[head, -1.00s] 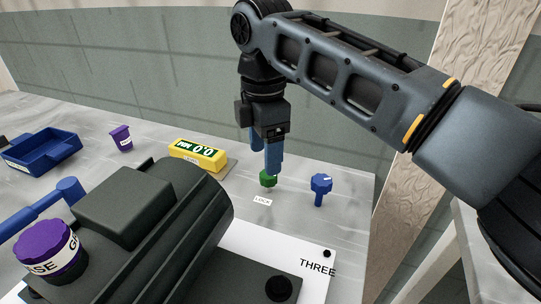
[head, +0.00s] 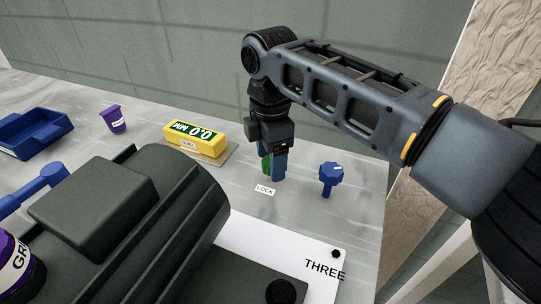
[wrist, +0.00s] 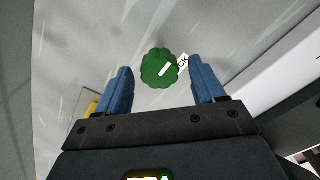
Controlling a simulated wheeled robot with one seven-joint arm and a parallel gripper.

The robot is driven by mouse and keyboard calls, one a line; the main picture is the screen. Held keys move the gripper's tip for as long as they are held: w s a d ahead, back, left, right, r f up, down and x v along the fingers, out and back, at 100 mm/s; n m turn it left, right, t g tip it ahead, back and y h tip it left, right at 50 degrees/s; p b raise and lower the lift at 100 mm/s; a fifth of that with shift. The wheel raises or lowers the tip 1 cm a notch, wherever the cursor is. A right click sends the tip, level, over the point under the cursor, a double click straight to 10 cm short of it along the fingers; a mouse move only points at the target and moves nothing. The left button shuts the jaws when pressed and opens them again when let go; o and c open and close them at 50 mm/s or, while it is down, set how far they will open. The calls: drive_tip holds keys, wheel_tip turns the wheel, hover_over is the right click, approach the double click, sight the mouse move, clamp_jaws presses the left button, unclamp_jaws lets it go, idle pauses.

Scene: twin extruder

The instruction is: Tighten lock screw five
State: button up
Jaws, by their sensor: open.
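A green knob (head: 265,166) with a white mark stands on the grey table behind a small LOCK label (head: 265,190). It also shows in the wrist view (wrist: 158,69), with the label partly hidden beside it. My gripper (head: 271,165) points straight down at the knob, with its blue fingers open. In the wrist view the knob appears between the two fingertips (wrist: 161,66), with a gap on both sides. In the head view one finger partly hides the knob. Contact is not visible. No number five is readable.
A blue knob (head: 330,175) stands to the right of my gripper. A yellow display box (head: 195,140) reading 0.0 MM is to the left. A dark machine (head: 150,215) and a white plate marked THREE (head: 315,250) fill the front. A purple cup (head: 114,120) and blue tray (head: 35,135) are farther left.

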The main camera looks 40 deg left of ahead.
drive_tip(key=shift+f, duration=0.1)
drive_tip(key=shift+c, duration=0.5)
drive_tip(key=c, duration=1)
drive_tip(key=shift+o, duration=0.2)
drive_tip(key=m+p, duration=0.3)
drive_tip(key=shift+s+m+p, duration=0.1)
drive_tip(key=shift+m+p, duration=0.2)
drive_tip(key=shift+p, duration=0.05)
drive_tip(key=m+p, duration=0.3)
drive_tip(key=m, duration=0.2)
drive_tip(key=shift+m+p, duration=0.3)
drive_tip(key=shift+p, duration=0.05)
drive_tip(key=m+p, duration=0.2)
drive_tip(key=m, duration=0.2)
drive_tip(key=shift+w+m+p, duration=0.15)
drive_tip(key=shift+m+p, duration=0.35)
drive_tip(key=shift+m, duration=0.65)
drive_tip(key=shift+w+m+p, duration=0.15)
drive_tip(key=shift+m+p, duration=0.35)
drive_tip(key=shift+m, duration=0.65)
